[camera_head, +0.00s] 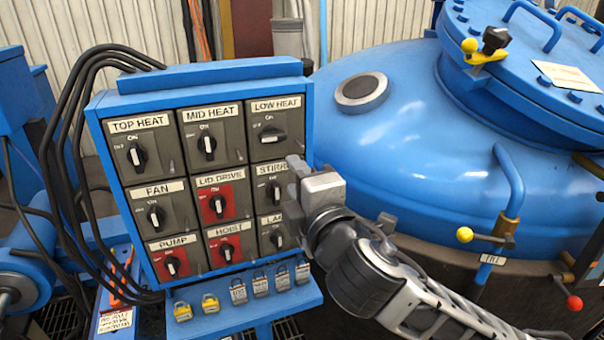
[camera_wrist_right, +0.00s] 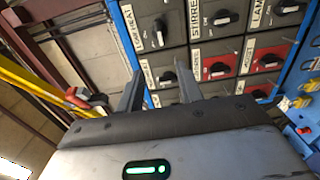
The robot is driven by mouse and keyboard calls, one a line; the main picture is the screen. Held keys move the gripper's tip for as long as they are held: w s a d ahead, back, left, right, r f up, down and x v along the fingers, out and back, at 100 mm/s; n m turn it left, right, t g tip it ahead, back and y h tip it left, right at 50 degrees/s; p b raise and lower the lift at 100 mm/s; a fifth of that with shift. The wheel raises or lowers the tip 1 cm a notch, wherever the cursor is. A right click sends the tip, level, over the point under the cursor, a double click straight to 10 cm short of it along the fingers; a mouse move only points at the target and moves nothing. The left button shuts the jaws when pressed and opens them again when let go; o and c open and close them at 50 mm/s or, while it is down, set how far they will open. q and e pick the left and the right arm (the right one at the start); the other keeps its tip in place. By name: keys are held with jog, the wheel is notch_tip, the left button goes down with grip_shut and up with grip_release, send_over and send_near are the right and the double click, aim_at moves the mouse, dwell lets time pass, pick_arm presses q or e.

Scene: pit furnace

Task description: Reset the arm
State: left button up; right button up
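My right gripper (camera_head: 293,188) is in front of the right edge of the blue switch panel (camera_head: 307,120), near the STIRRER switch (camera_head: 274,190) and the lower right switch, whose label it partly covers. In the right wrist view the two fingers (camera_wrist_right: 157,80) stand apart with nothing between them, pointing toward the panel switches. I cannot tell whether a finger touches the panel. The LOW HEAT knob (camera_head: 272,135) lies sideways, while the MID HEAT knob (camera_head: 207,144) and TOP HEAT knob (camera_head: 136,155) stand nearly upright. My left gripper is not in view.
A large blue furnace vessel (camera_head: 400,150) with a lid (camera_head: 530,70) stands right of the panel, behind my right arm. Several padlocks (camera_head: 238,292) hang on the ledge below the switches. Black cables (camera_head: 65,150) loop along the panel's left side.

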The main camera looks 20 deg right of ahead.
jog(key=shift+s, duration=0.5)
jog(key=s+f+m+g+y, duration=0.1)
jog(key=s+f+m+g, duration=0.2)
jog(key=f, duration=0.8)
jog(key=s+f+m+g, duration=0.2)
jog(key=f+m, duration=0.3)
jog(key=f, duration=0.6)
jog(key=s+d+f+m+g, duration=0.1)
jog(key=s+d+f+m, duration=0.1)
jog(key=s+f+m, duration=0.2)
jog(key=s+d+f+m+g, duration=0.1)
jog(key=s+f+m, duration=0.4)
jog(key=s+f, duration=0.5)
jog(key=shift+s+d+f+g+h, duration=0.2)
jog(key=shift+d+f+g+h, duration=0.15)
jog(key=shift+d+f, duration=0.4)
